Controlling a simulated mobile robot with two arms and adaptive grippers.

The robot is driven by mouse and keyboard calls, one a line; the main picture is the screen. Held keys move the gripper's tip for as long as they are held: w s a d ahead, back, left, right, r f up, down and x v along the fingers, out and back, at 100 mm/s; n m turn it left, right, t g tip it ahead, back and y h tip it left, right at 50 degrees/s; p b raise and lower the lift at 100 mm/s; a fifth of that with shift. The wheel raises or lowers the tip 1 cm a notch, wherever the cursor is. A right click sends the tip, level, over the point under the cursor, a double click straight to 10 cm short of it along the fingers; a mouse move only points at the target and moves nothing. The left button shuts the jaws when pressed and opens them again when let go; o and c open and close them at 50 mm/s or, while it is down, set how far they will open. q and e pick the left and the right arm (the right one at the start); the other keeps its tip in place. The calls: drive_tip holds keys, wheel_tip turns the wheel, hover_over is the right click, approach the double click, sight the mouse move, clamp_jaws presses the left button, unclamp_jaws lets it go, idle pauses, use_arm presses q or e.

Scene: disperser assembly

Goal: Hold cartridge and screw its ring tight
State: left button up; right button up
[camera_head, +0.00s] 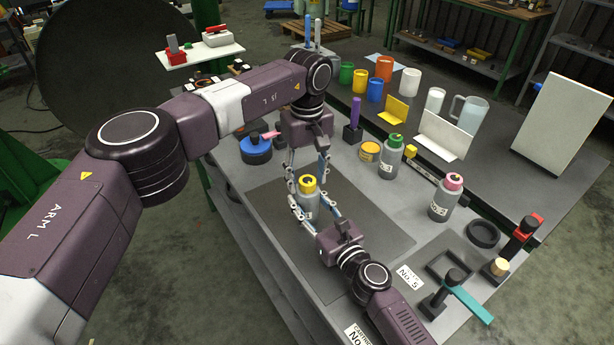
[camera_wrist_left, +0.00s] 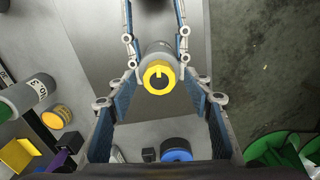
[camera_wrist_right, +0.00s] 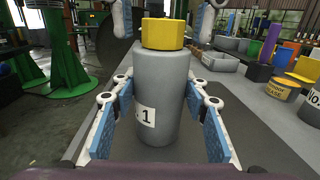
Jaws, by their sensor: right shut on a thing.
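The grey cartridge (camera_head: 310,204), labelled with a 1, stands upright over the dark mat, its yellow ring (camera_head: 307,183) on top. My right gripper (camera_head: 312,206) is shut on the cartridge body; in the right wrist view its fingers flank the cartridge (camera_wrist_right: 162,100). My left gripper (camera_head: 308,172) points down from above, its fingers open on either side of the ring. In the left wrist view the ring (camera_wrist_left: 158,77) lies between these spread fingers without visible contact. In the right wrist view the left fingertips show apart from the ring (camera_wrist_right: 163,33).
A green-ringed bottle (camera_head: 391,158), a pink-ringed bottle (camera_head: 445,200) and a yellow tin (camera_head: 369,152) stand to the right. The dark mat (camera_head: 370,235) is otherwise clear.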

sight(307, 180)
use_arm(q)
wheel_tip(307, 180, up, 12)
idle(0.6)
use_arm(e)
drive_tip(key=o, duration=1.7)
